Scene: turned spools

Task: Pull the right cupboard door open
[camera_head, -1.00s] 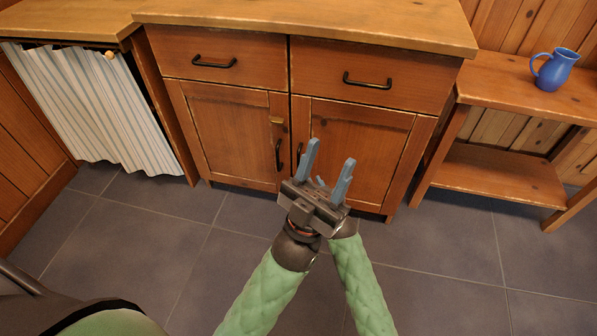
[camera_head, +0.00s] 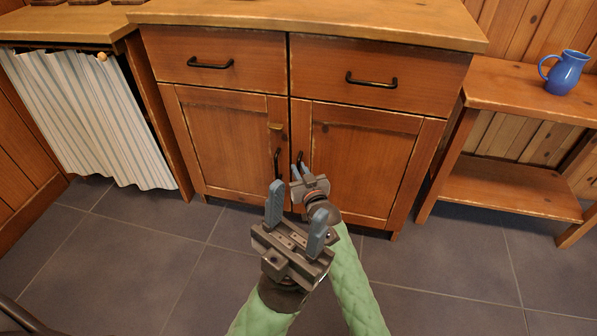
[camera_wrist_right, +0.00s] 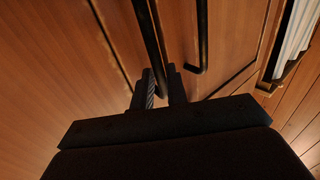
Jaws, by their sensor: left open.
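The right cupboard door (camera_head: 366,160) is closed, flush with the cupboard front. Its black upright bar handle (camera_wrist_right: 148,40) shows in the right wrist view and is mostly covered by my gripper in the head view. My right gripper (camera_head: 297,172) is at this handle. In the right wrist view its fingers (camera_wrist_right: 160,90) stand close together on either side of the bar and look shut on it. My left gripper (camera_head: 290,218) is open and empty, in front of the cupboard, nearer the camera than the right one.
The left door (camera_head: 225,140) is closed, with its own black handle (camera_head: 277,160) close beside my right gripper. Two closed drawers (camera_head: 375,75) are above. A striped curtain (camera_head: 90,115) hangs at left. A shelf with a blue jug (camera_head: 565,72) stands at right. The tiled floor is clear.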

